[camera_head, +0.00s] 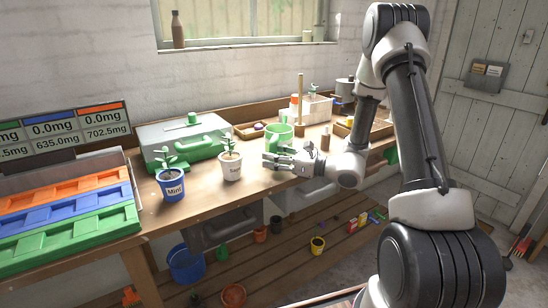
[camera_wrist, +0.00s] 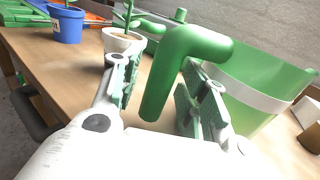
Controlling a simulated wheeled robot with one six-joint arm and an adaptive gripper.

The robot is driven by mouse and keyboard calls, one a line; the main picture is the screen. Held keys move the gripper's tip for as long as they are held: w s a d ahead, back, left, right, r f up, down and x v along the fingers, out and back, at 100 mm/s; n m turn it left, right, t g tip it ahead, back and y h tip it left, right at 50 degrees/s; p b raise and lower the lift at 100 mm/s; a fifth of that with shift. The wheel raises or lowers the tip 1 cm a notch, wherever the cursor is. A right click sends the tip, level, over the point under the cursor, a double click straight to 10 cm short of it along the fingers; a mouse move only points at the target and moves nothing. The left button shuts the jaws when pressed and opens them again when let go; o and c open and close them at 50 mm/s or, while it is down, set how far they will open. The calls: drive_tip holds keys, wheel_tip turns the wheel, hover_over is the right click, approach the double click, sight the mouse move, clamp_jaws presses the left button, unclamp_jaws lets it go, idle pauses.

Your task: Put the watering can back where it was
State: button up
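The watering can (camera_head: 283,133) is green with a pale band and stands on the workbench (camera_head: 192,210), just behind my gripper in the head view. In the wrist view the can's body (camera_wrist: 258,82) is at the right, and its thick bent green handle (camera_wrist: 172,68) reaches between my fingers. My gripper (camera_head: 270,157) is low over the bench; its fingers (camera_wrist: 163,80) are apart, one on each side of the handle. I cannot tell whether either finger touches it.
A white pot (camera_head: 231,168) with a plant stands just left of my gripper, and a blue Mint pot (camera_head: 172,187) further left. A grey-green case (camera_head: 185,143) is behind them. A wooden tray (camera_head: 247,132) and a clear bin (camera_head: 318,108) stand further back.

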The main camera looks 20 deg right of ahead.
drive_tip(key=shift+r, duration=0.1)
drive_tip(key=shift+s+d, duration=0.2)
drive_tip(key=shift+d, duration=0.1)
drive_tip(key=v, duration=1.1)
drive_tip(key=s+a+r+n+g+h, duration=0.2)
drive_tip(key=s+a+r+n+g, duration=0.15)
drive_tip(key=s+n+g, duration=0.45)
drive_tip(key=s+a+r+n+g+h, duration=0.1)
drive_tip(key=s+a+r+n+g, duration=0.25)
drive_tip(key=s+n, duration=0.45)
drive_tip(key=s+d+r+n+t+h, duration=0.5)
drive_tip(key=s+d+r+n+h, duration=0.3)
drive_tip(key=d+h, duration=0.3)
drive_tip(key=shift+s+d+n, duration=0.8)
drive_tip(key=shift+d, duration=0.3)
drive_tip(key=shift+r, duration=0.1)
